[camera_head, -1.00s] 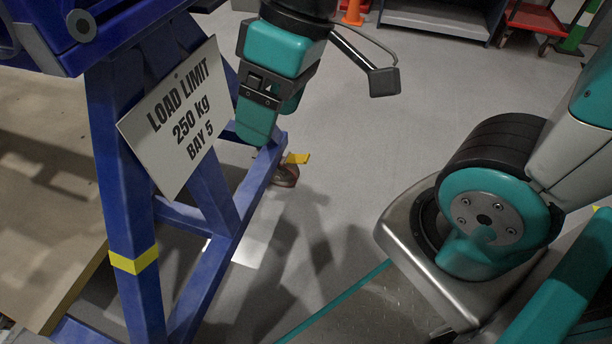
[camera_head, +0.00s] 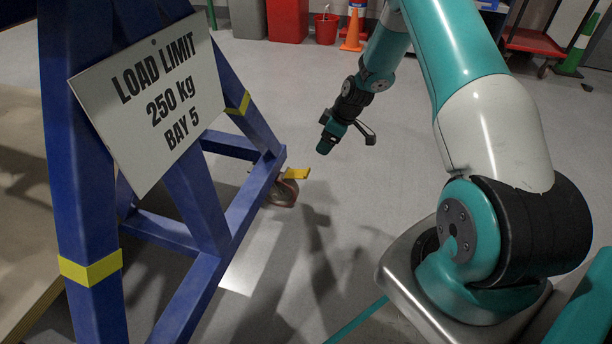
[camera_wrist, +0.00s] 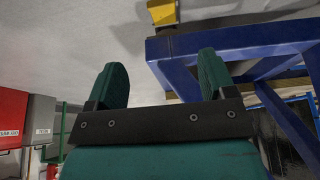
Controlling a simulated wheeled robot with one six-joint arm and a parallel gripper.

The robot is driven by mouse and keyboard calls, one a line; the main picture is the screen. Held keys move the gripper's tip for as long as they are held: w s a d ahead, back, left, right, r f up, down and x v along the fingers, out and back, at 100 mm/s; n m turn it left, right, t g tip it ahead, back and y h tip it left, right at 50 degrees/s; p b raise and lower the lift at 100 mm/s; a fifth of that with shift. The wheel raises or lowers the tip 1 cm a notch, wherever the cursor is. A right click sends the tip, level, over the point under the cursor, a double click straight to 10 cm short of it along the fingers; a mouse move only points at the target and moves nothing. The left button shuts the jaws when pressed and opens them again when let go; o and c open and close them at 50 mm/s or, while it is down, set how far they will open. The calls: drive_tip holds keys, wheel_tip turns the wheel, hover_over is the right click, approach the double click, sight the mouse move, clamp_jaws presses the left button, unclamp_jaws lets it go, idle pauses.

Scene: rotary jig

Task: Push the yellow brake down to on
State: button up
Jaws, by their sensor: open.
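The yellow brake (camera_head: 297,174) is a small pedal sticking out beside the caster wheel (camera_head: 283,192), low at the end of the blue frame (camera_head: 247,205). In the head view my gripper (camera_head: 325,147) hangs above and a little right of the brake, apart from it. In the wrist view my gripper (camera_wrist: 165,82) shows two dark green fingers spread apart with nothing between them. The yellow brake (camera_wrist: 162,12) shows there at the top edge, above the fingers, beside the blue beam (camera_wrist: 235,40). Its tilt is hard to judge.
A white load limit sign (camera_head: 155,105) hangs on the blue frame at left. The grey floor right of the brake is clear.

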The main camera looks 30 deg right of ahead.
sight(307, 171)
drive_tip(key=b+x, duration=0.8)
drive_tip(key=x, duration=0.9)
